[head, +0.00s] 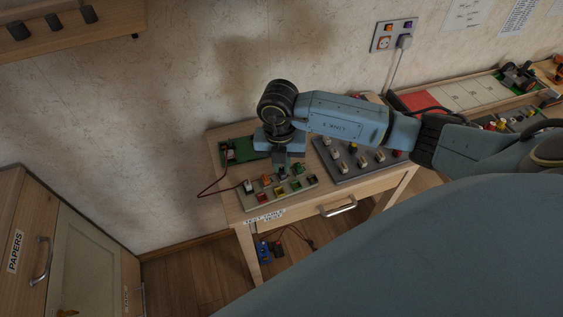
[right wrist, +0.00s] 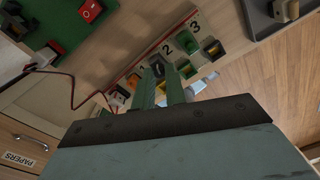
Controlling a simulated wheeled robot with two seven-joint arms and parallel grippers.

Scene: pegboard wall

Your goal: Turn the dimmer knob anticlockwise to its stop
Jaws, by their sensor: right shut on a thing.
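The dimmer knob is a small dark piece on the narrow pale switch panel (head: 283,201), at the tips of my right gripper (head: 283,172). In the right wrist view the two green fingers of my right gripper (right wrist: 162,82) come down on both sides of the dark knob (right wrist: 157,66). The gripper is shut on it, and the fingers hide much of the knob. Its pointer or mark cannot be made out. The panel's printed numbers 1, 2 and 3 show beside it. My left gripper is in neither view.
Colored switches crowd the panel around the fingers. A green board (head: 241,150) with a red wire (head: 213,188) lies at the left. A grey tray (head: 350,173) with several knobs stands close at the right. The wooden table (head: 226,184) has a drawer handle (head: 338,207) in front.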

